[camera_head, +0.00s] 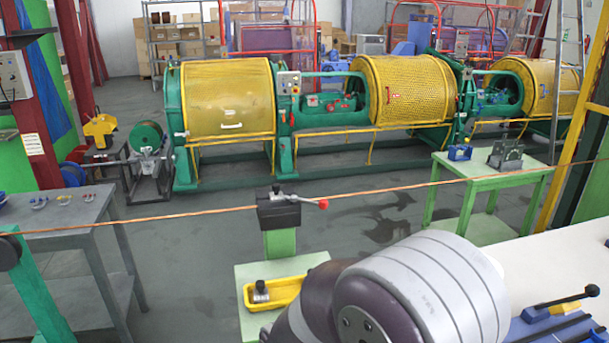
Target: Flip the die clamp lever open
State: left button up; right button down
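The die clamp (278,211) is a dark block on a green post (281,243), in the middle of the camera_head view. Its lever (306,200) sticks out to the right, roughly level, and ends in a red knob (323,204). A copper wire (180,216) runs across the view at the clamp's height and seems to pass through it. A large grey and dark purple link of my own arm fills the bottom centre and right, in front of the clamp. Neither of my grippers shows in this view.
A yellow tray (249,297) with a small dark part stands on a green base below the clamp. A grey table (58,213) is at the left, a green table (493,181) at the right. Black-handled tools (566,302) lie at the lower right. The yellow-drummed strander (230,95) stands behind.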

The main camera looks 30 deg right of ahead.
aim_at(322, 204)
jog(key=i+l+z, duration=0.15)
jog(key=i+l, duration=0.75)
